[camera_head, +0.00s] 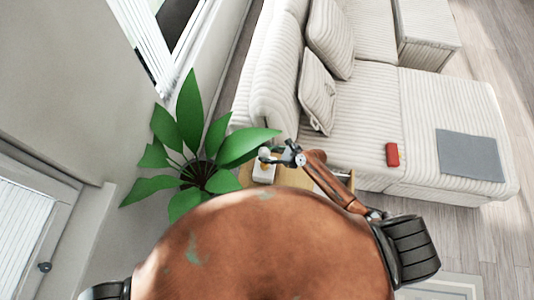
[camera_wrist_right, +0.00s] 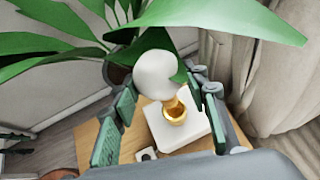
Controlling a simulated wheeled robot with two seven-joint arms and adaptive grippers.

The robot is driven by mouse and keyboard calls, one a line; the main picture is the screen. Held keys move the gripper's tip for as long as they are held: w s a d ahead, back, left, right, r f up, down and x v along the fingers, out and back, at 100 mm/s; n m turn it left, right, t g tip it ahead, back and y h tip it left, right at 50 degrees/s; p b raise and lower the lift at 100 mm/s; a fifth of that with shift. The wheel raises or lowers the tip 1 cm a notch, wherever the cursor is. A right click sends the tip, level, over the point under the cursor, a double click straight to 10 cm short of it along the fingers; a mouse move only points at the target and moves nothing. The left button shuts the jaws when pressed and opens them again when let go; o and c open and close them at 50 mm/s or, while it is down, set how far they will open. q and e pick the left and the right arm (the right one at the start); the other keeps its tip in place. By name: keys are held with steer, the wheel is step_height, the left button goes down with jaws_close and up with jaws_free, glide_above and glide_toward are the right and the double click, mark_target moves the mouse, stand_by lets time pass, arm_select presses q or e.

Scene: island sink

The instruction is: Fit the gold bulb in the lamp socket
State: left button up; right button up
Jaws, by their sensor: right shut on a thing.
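The bulb (camera_wrist_right: 157,73) has a round white globe and a gold neck. My right gripper (camera_head: 276,154) is shut on it, with green finger pads on both sides of the globe in the right wrist view (camera_wrist_right: 160,92). The lamp (camera_wrist_right: 183,130) has a white square base and a gold socket (camera_wrist_right: 175,113). The bulb's gold neck is over the socket and looks tilted. I cannot tell whether it sits inside or just above. In the head view the globe (camera_head: 264,153) shows small above the lamp base (camera_head: 262,172). My left gripper is out of view.
The lamp stands on a small wooden table (camera_wrist_right: 90,140), with a small pale object (camera_wrist_right: 147,154) beside its base. A large leafy plant (camera_head: 190,160) overhangs the lamp area closely. A striped sofa (camera_head: 350,110) with a red item (camera_head: 392,155) stands to the right.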

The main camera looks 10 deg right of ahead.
steer(key=shift+f+b, duration=2.55)
steer(key=shift+f, duration=1.45)
steer(key=o, duration=1.3)
steer(key=shift+s+d+r, duration=0.1)
steer(key=shift+d+r, duration=0.05)
steer(key=shift+d, duration=0.05)
steer(key=v, duration=1.1)
steer(key=shift+d+r, duration=0.2)
